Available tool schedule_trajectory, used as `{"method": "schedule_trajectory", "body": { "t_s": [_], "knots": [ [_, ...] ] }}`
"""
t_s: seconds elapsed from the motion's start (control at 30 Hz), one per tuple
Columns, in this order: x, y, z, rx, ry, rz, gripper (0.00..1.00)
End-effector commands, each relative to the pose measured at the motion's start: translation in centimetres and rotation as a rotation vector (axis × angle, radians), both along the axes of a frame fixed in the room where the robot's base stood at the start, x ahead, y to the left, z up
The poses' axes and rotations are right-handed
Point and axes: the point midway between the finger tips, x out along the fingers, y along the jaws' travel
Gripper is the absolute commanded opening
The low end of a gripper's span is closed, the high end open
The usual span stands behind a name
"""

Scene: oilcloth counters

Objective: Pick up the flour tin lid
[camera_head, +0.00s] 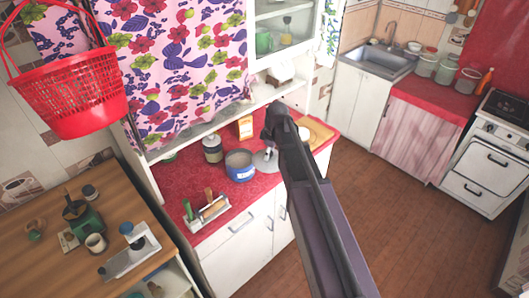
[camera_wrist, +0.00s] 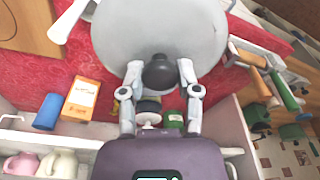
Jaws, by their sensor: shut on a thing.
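The flour tin lid is a round pale grey disc with a black knob. It fills the upper middle of the wrist view (camera_wrist: 160,30), and part of it shows in the head view (camera_head: 261,163). My gripper (camera_wrist: 160,76) has its two fingers closed on either side of the knob. In the head view my gripper (camera_head: 270,150) is over the red counter, just right of an open blue tin (camera_head: 241,174). My arm hides part of the lid there. I cannot tell whether the lid touches the counter.
The red counter (camera_head: 180,185) also holds a dark-lidded canister (camera_head: 212,149), an orange box (camera_head: 245,127), a wooden board (camera_head: 319,132) and a rack with colored handles (camera_head: 207,211). A shelf and cabinet stand behind. A wooden table (camera_head: 60,245) with small items is at left.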

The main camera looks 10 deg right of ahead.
Motion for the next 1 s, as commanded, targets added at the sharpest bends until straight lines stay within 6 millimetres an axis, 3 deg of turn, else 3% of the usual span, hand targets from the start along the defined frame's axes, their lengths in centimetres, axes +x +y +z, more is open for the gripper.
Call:
{"method": "schedule_trajectory", "body": {
  "t_s": [0.77,1.0],
  "knots": [
    [0.0,-0.3,0.1,-0.019,0.001,0.000,0.00],
    [0.0,-0.3,-1.1,-0.019,0.001,0.000,0.00]
  ]
}}
